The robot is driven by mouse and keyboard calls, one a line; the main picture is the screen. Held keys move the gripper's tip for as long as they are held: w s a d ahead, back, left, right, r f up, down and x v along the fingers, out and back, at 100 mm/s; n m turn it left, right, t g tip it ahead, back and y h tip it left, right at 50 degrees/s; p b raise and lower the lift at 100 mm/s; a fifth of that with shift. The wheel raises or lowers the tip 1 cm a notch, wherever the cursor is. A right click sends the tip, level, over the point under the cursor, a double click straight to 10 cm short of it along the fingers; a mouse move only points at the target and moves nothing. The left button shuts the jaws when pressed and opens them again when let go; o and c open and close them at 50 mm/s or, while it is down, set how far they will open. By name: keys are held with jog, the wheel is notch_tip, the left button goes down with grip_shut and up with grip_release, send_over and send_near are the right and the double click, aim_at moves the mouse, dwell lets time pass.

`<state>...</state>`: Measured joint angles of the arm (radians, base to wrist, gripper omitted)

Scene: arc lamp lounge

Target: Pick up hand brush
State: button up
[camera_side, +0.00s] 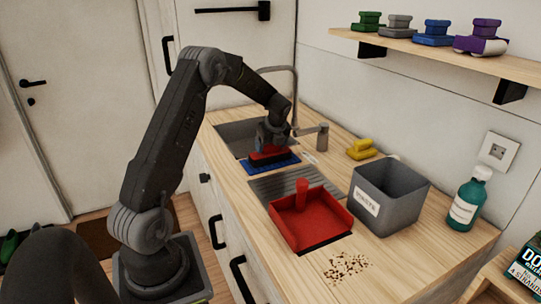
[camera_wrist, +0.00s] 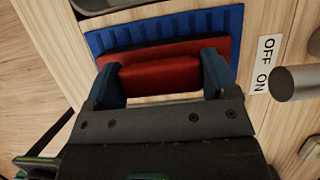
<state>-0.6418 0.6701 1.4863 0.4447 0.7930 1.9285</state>
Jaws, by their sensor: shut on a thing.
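The red hand brush (camera_side: 266,155) is at the blue ridged mat (camera_side: 272,165) near the sink, in the side view. My gripper (camera_side: 271,146) is above it, pointing down, and shut on it. In the wrist view the red brush (camera_wrist: 160,75) sits between the two fingers of my gripper (camera_wrist: 160,82), with the blue mat (camera_wrist: 165,28) behind and below it. My gripper hides part of the brush in the side view. I cannot tell whether the brush touches the mat or is slightly above it.
The sink (camera_side: 238,130) and its tap (camera_side: 294,100) are close behind my gripper. A red dustpan (camera_side: 318,230) and grey waste bin (camera_side: 397,214) stand nearer the front.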

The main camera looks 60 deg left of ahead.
jog(key=shift+c, duration=0.9)
jog(key=shift+r, duration=0.15)
jog(key=shift+r, duration=0.3)
notch_tip(320, 180, up, 4)
jog(key=shift+f, duration=0.2)
jog(key=s+a+r, duration=0.4)
jog(key=s+r, duration=0.2)
jog(key=s, duration=0.5)
jog(key=shift+r, duration=0.25)
jog(key=shift+a, duration=0.1)
